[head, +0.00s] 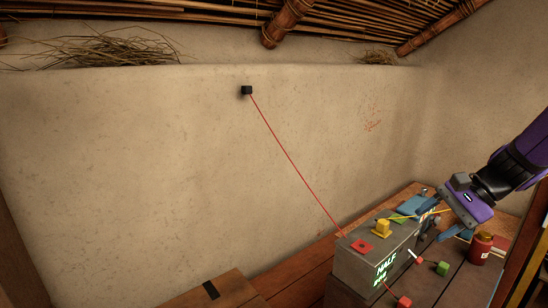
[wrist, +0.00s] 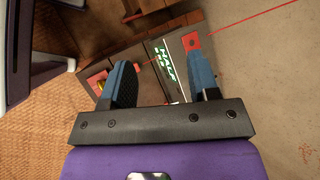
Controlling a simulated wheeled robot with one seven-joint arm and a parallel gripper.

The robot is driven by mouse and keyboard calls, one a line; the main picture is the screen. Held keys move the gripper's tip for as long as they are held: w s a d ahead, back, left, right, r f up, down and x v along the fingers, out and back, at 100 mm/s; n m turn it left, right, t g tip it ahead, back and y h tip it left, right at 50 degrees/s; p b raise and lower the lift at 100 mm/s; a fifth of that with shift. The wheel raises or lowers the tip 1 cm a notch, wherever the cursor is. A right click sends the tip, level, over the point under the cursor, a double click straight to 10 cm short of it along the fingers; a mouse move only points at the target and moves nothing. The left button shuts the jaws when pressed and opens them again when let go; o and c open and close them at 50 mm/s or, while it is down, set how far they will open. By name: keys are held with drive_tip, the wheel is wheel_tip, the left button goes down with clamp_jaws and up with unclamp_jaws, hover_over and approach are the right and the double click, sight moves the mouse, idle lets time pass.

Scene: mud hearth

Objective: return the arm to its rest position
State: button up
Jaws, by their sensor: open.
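My arm comes in from the right of the head view, purple with a dark wrist. My gripper (head: 436,221) is over the right end of a grey box on the bench. In the wrist view, the blue fingers of my gripper (wrist: 161,66) stand apart with nothing held between them. A red square (head: 361,246) and a yellow knob (head: 383,228) are on the box top. The fingertips partly hide the box's right end in the head view.
A red cable (head: 297,171) runs from a black block (head: 247,90) on the wall to the red square. A red jar (head: 480,247), a green block (head: 442,268) and a red block (head: 403,301) are near the box. The wall area at left is clear.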

drive_tip(key=s+a+r+n+t+h, duration=0.1)
drive_tip(key=s+r+n+h, duration=0.3)
drive_tip(key=s, duration=0.4)
drive_tip(key=s+a+r+n+t+h, duration=0.1)
drive_tip(key=s+r+n+t+h, duration=0.1)
drive_tip(key=s+r+n+h, duration=0.2)
drive_tip(key=s+r+n, duration=0.3)
drive_tip(key=s+r, duration=0.1)
drive_tip(key=s, duration=0.1)
drive_tip(key=shift+a+n+t, duration=0.3)
